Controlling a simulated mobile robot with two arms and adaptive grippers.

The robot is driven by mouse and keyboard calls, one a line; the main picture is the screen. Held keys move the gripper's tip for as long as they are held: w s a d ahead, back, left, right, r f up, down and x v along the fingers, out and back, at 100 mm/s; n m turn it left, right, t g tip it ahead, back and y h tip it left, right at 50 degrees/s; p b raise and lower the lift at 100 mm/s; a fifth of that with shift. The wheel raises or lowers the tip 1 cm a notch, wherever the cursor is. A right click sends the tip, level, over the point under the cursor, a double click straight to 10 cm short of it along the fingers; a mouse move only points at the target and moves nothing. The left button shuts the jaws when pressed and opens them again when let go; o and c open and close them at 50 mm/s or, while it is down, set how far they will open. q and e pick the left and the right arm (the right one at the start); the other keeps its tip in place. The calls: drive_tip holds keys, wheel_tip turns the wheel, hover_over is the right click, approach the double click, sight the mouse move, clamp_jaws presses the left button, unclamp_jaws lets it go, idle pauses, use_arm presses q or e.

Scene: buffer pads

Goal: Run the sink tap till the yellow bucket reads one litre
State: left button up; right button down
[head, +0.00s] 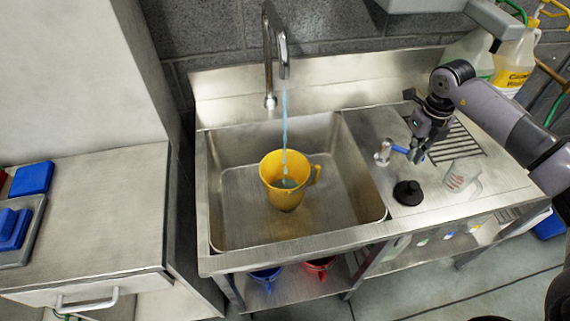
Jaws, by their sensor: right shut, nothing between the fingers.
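The yellow bucket (277,168) stands upright in the sink basin (235,208), its handle to the right. The metal spout (269,45) of the tap arches over it. A thin stream of water (285,125) falls from the spout into the bucket. Some water shows inside, but I cannot read its level or any scale. A metal valve (382,152) with a blue lever (400,150) stands on the drainer right of the basin. My right gripper (416,158) is shut and empty beside the lever's end; whether they touch is unclear. My left gripper is out of view.
A black plunger-like object (407,193) and a clear jug (463,180) stand on the drainer near my right gripper. Bottles (512,62) stand behind. Blue (265,277) and red (318,266) buckets sit under the sink. A cabinet (95,215) stands left.

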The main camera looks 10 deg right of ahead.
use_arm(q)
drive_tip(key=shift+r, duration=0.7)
use_arm(e)
drive_tip(key=shift+s+a+r, duration=0.1)
drive_tip(key=shift+a+r, duration=0.05)
drive_tip(key=shift+r, duration=0.35)
drive_tip(key=shift+s+a+r, duration=0.1)
drive_tip(key=shift+r, duration=0.4)
use_arm(q)
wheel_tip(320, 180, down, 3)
drive_tip(key=b, duration=0.3)
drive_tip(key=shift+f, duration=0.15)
use_arm(e)
drive_tip(key=w+d, duration=0.5)
drive_tip(key=w, duration=0.1)
drive_tip(key=shift+w+d, duration=0.25)
drive_tip(key=shift+w, duration=0.15)
wheel_tip(320, 180, down, 5)
drive_tip(key=b, duration=0.2)
drive_tip(key=shift+f+b, duration=0.1)
drive_tip(key=shift+b, duration=0.25)
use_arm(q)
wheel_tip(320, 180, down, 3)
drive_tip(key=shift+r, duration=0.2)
